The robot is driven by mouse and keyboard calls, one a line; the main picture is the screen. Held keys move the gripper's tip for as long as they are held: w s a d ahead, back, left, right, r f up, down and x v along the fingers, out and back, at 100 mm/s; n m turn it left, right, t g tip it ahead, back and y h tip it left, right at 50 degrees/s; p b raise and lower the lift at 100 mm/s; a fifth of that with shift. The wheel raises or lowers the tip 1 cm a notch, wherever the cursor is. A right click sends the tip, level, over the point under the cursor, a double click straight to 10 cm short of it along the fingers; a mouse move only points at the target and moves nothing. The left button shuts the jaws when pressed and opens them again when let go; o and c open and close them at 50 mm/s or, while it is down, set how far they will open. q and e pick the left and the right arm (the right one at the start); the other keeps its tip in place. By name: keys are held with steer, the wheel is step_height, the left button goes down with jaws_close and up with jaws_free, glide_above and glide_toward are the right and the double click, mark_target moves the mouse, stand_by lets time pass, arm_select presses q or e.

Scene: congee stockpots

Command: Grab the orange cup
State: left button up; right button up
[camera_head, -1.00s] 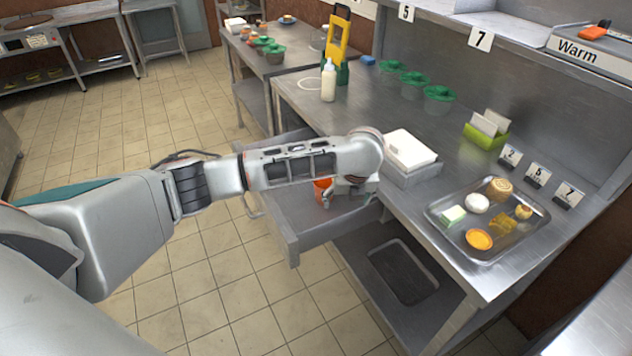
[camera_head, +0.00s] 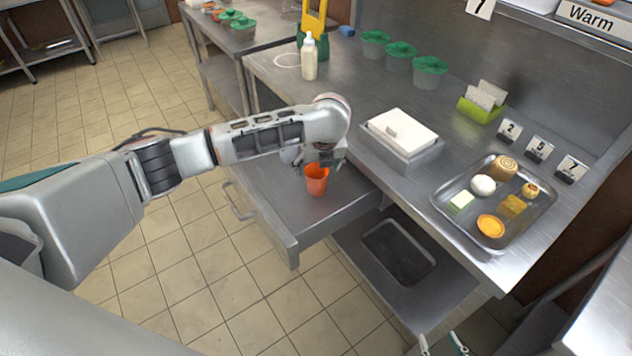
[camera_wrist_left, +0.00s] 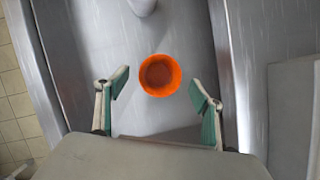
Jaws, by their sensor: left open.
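The orange cup (camera_head: 316,181) stands upright in the open drawer below the counter. In the left wrist view the orange cup (camera_wrist_left: 159,75) shows from above, with its round mouth facing the camera. My left gripper (camera_head: 324,160) is just above and behind the cup in the head view, partly hidden by its own wrist. In the left wrist view my left gripper (camera_wrist_left: 160,88) is open and empty, its two green-padded fingers spread to either side of the cup with gaps. My right gripper (camera_head: 442,346) shows only as two separated fingertips at the bottom edge.
The drawer's metal front (camera_head: 265,222) and side walls surround the cup. A pale item (camera_wrist_left: 143,5) lies deeper in the drawer. On the counter are a white box (camera_head: 402,132), a food tray (camera_head: 440,210) and a bottle (camera_head: 309,58). A lower shelf (camera_head: 350,250) lies beneath.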

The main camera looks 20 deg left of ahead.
mark_target(317, 175)
arm_select(q)
steer(key=x, duration=0.1)
steer(key=b+x, duration=0.1)
steer(key=x, duration=0.2)
steer(key=shift+s+f+b, duration=0.25)
steer(key=shift+f+b, duration=0.05)
steer(key=shift+f, duration=0.25)
steer(key=shift+w+f, duration=0.1)
steer(key=shift+f, duration=0.1)
steer(key=c, duration=1.2)
arm_select(e)
step_height(317, 175, down, 2)
steer(key=shift+s, duration=0.1)
